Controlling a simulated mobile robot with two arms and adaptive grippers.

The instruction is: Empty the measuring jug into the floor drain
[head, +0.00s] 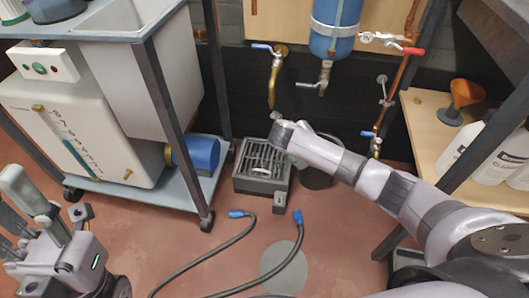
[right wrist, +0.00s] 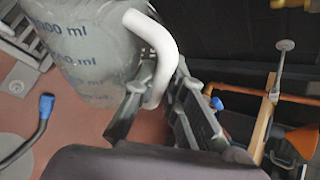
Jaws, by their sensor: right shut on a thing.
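The measuring jug (right wrist: 88,50) shows in the right wrist view as a translucent grey vessel with blue ml marks and a white handle (right wrist: 160,50). My right gripper (right wrist: 155,98) is shut on that handle. The jug's lettering runs slightly aslant in that view, and its rim and contents are out of sight. The floor drain (head: 263,165) is a grey box with a slatted grate, and its grate also shows at the left of the right wrist view (right wrist: 18,38). In the head view my right arm's end is at the drain's back right. My left gripper (head: 28,200) is open and empty at the lower left.
Black hoses with blue ends (head: 240,214) lie on the red floor in front of the drain. A wheeled frame with a white unit (head: 85,130) stands left. A brass tap pipe (head: 273,80) hangs above the drain. A wooden shelf with white bottles (head: 475,150) is right.

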